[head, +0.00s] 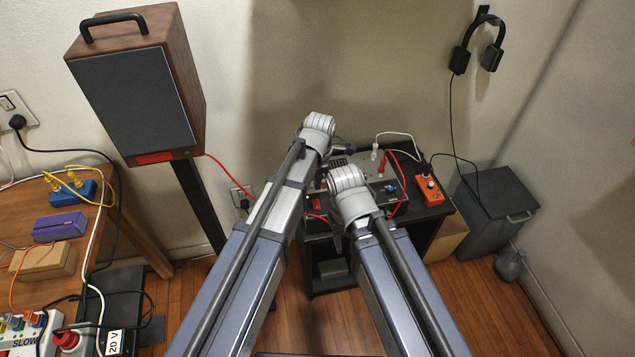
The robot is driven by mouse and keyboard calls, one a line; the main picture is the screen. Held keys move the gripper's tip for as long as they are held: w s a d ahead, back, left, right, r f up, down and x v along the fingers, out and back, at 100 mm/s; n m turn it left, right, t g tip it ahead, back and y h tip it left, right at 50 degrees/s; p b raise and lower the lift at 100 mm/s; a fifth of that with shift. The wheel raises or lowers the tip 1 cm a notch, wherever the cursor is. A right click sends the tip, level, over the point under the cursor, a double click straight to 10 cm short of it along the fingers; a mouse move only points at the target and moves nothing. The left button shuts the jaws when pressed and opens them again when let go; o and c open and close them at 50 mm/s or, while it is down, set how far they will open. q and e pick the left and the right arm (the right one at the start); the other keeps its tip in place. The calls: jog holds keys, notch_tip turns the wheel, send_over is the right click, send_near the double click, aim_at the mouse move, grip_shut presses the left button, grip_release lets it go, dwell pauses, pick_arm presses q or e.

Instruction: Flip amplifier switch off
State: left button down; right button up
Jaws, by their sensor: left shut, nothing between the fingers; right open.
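An orange pedal box (429,191) sits right of the amplifier, with red and white cables around. A tall speaker (135,95) stands on the left. A cluttered wooden table (120,215) is at lower left.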

aim_at(316, 202)
pick_arm(q)
jog(key=f+b, duration=0.4)
jog(key=f, duration=0.1)
jog(key=w+f+b, duration=0.1)
jog(key=f+b, duration=0.2)
jog(key=shift+a, duration=0.1)
jog(key=shift+f, duration=0.15)
jog(key=shift+w+f+b, duration=0.1)
jog(key=shift+f+b, duration=0.15)
jog(key=shift+b, duration=0.25)
jog(key=shift+w+r+g, duration=0.1)
jog(key=shift+r+g, duration=0.15)
jog(key=shift+g, duration=0.15)
jog(key=shift+a+f, duration=0.1)
jog(key=shift+f, duration=0.1)
jog(key=shift+s, duration=0.2)
